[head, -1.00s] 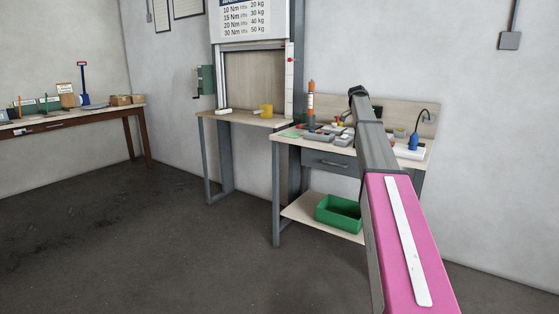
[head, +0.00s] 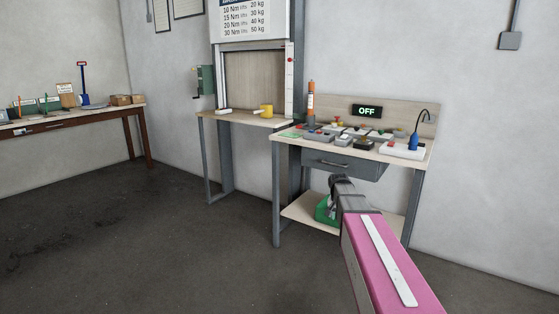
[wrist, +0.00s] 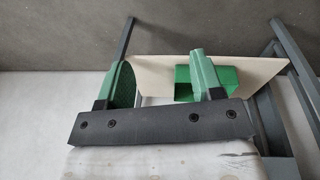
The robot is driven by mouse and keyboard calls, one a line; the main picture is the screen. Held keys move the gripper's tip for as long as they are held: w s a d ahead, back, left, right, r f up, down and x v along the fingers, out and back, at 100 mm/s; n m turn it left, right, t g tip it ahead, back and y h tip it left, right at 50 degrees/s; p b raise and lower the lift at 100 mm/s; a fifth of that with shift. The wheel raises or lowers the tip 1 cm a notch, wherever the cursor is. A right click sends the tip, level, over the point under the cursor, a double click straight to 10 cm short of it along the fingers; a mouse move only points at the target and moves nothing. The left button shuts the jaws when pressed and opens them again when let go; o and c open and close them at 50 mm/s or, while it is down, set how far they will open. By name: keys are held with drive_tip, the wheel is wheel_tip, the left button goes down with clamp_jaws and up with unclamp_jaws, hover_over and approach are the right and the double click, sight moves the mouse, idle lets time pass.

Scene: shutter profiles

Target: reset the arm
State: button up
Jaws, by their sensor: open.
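My arm shows in pink and grey in the head view, reaching toward the workbench and lowered in front of its lower shelf. In the wrist view my gripper (wrist: 160,72) has two green fingers spread apart, with nothing between them. The wrist view shows the pale lower shelf (wrist: 155,66) and a green bin (wrist: 183,80) beyond the fingers; the right finger covers part of the bin. In the head view the bin (head: 321,210) is mostly hidden behind my arm. The gripper's fingers cannot be made out clearly there.
The workbench (head: 290,139) carries several grey switch boxes, an orange-banded column (head: 311,101), a blue plug (head: 413,142) and a display (head: 367,111) reading OFF. A smaller table (head: 240,118) stands left of it, a long table (head: 75,117) at far left. Floor between is clear.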

drive_tip(key=s+a+f+n, duration=0.1)
drive_tip(key=s+a+f, duration=0.1)
drive_tip(key=s, duration=0.5)
drive_tip(key=s+a+f+n+y, duration=0.1)
drive_tip(key=s+a+f+n, duration=0.1)
drive_tip(key=s, duration=0.6)
drive_tip(key=s+a+f+n, duration=0.2)
drive_tip(key=s+a+f, duration=0.1)
drive_tip(key=s+f, duration=0.3)
drive_tip(key=shift+s+a+g+y, duration=0.15)
drive_tip(key=shift+s+g+y, duration=0.15)
drive_tip(key=shift+s, duration=0.8)
